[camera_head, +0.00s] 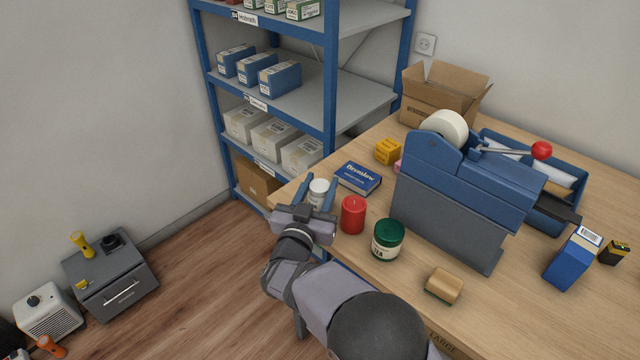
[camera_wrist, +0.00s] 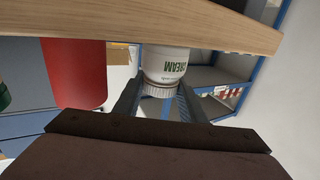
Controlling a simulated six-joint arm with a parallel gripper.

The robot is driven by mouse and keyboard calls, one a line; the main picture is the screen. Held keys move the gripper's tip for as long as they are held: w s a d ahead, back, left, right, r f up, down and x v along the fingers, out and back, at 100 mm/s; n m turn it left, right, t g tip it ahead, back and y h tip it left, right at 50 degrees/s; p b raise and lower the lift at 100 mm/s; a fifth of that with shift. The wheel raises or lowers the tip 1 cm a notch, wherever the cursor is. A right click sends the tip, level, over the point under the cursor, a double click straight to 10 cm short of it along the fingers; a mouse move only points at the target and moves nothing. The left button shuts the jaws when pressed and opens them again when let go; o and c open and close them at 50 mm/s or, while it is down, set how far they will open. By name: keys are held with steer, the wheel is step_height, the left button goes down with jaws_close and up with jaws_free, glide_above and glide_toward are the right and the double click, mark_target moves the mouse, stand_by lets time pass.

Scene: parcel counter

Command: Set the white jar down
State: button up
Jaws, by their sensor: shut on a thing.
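The white jar (camera_head: 318,187) is at the near-left edge of the wooden counter (camera_head: 480,310), between the fingers of my gripper (camera_head: 319,184). My gripper is shut on it. In the wrist view the jar (camera_wrist: 166,64) appears upside down, with green lettering and a ridged lid between the fingers (camera_wrist: 160,92). The counter's edge hides the jar's base there, so I cannot tell whether it touches the counter top.
A blue box (camera_head: 358,178) lies behind. A blue-grey machine (camera_head: 450,200) fills the middle. A blue shelf rack (camera_head: 331,90) stands behind.

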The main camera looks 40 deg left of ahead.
mark_target(317, 194)
steer(key=shift+f, duration=0.2)
steer(key=o, duration=1.2)
steer(key=shift+o, duration=0.2)
steer(key=shift+o, duration=0.5)
steer(key=shift+b+v, duration=1.15)
steer(key=shift+v, duration=2.5)
